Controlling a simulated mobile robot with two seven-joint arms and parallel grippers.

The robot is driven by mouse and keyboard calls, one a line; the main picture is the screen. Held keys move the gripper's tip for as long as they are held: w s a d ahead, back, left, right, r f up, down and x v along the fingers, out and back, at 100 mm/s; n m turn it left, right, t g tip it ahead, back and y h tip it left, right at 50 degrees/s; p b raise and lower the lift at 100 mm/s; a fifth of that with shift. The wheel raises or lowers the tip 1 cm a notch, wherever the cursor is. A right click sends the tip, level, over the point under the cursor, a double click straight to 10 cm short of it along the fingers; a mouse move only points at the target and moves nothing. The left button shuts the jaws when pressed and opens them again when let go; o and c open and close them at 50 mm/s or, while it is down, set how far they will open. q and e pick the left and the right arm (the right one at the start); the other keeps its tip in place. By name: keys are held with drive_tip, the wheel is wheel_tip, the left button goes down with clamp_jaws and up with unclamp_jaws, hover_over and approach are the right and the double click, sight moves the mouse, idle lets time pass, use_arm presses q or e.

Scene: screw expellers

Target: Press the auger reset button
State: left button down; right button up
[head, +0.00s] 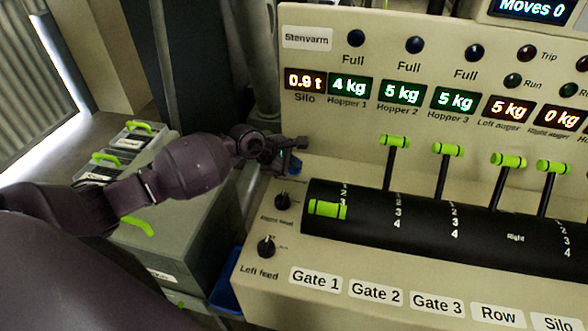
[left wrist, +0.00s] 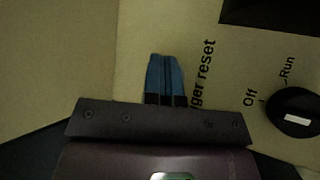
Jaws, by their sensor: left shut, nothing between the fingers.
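My left gripper (head: 293,166) is at the left end of the control panel, above the Right feed knob. Its blue fingertips also show in the left wrist view (left wrist: 165,76), shut together with nothing between them. They are beside the printed auger reset label (left wrist: 203,75), whose first letters are covered. The reset button itself cannot be made out in either view; the gripper hides that spot. I cannot tell whether the fingertips touch the panel or a button. My right gripper is not in view.
The Right feed knob (head: 283,201) and the Left feed knob (head: 266,246) are below the gripper. An Off/Run knob (left wrist: 296,113) shows at right in the wrist view. Green-handled gate levers (head: 395,141) stand to the right on a black drum (head: 375,222). Lit displays (head: 349,87) line the upright panel.

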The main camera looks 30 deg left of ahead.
sight(294, 171)
use_arm(q)
drive_tip(key=shift+r+p, duration=0.4)
drive_tip(key=shift+r, duration=0.5)
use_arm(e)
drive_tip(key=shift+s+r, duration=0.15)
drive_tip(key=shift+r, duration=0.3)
use_arm(q)
drive_tip(key=shift+r+p, duration=1.3)
drive_tip(key=shift+r, duration=1.1)
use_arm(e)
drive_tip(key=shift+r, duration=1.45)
